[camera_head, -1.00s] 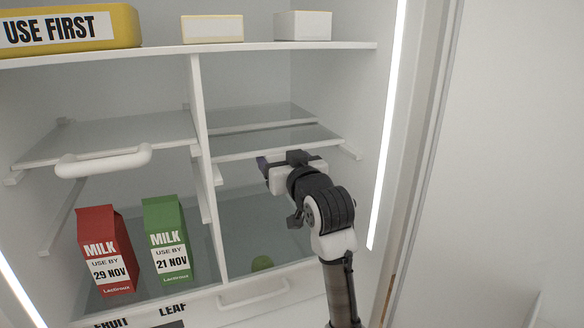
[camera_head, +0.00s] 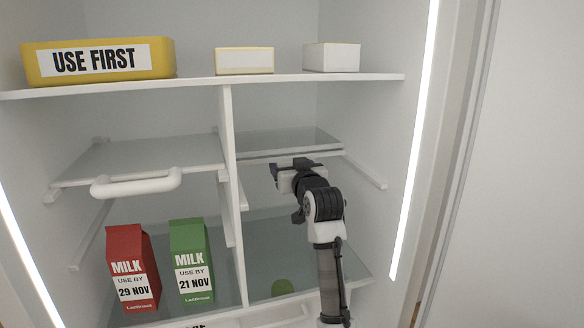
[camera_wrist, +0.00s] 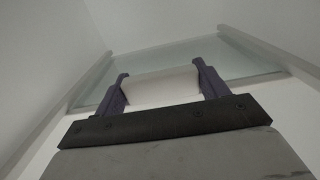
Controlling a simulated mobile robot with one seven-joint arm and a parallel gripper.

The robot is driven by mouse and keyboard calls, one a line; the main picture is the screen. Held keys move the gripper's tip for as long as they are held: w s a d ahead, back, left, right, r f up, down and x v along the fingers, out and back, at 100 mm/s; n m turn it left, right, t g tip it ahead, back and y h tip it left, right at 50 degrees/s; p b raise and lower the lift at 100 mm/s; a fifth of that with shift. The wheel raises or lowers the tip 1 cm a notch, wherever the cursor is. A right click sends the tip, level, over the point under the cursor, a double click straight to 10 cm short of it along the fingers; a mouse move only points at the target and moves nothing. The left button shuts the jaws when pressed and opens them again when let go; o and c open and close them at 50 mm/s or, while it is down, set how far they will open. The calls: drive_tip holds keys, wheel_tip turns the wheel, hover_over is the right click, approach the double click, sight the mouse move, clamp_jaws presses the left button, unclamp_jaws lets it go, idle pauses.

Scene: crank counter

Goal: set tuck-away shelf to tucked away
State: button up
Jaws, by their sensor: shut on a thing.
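The tuck-away shelf (camera_head: 290,140) is a glass panel with a pale front edge, in the right half of the fridge. It sits far back, with a long bare stretch of its side rail in front of it on the right. My gripper (camera_head: 277,174) is at the shelf's front edge. In the wrist view, my gripper (camera_wrist: 161,76) is shut on a white grip piece (camera_wrist: 160,88), with a dark finger at each end. The shelf's glass (camera_wrist: 235,57) shows beyond it. In the head view my gripper hides most of the grip piece.
A left glass shelf (camera_head: 150,155) with a white handle (camera_head: 137,183) lies across the divider (camera_head: 229,130). A red milk carton (camera_head: 131,268) and a green one (camera_head: 190,262) stand below it. A yellow bin (camera_head: 100,62) and two boxes are above. The space under the right shelf is mostly free.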

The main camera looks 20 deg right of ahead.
drive_tip(key=o, duration=1.4)
drive_tip(key=s+b, duration=0.2)
drive_tip(key=s, duration=0.5)
drive_tip(key=s+b, duration=0.2)
drive_tip(key=s, duration=0.5)
drive_tip(key=shift+d, duration=0.2)
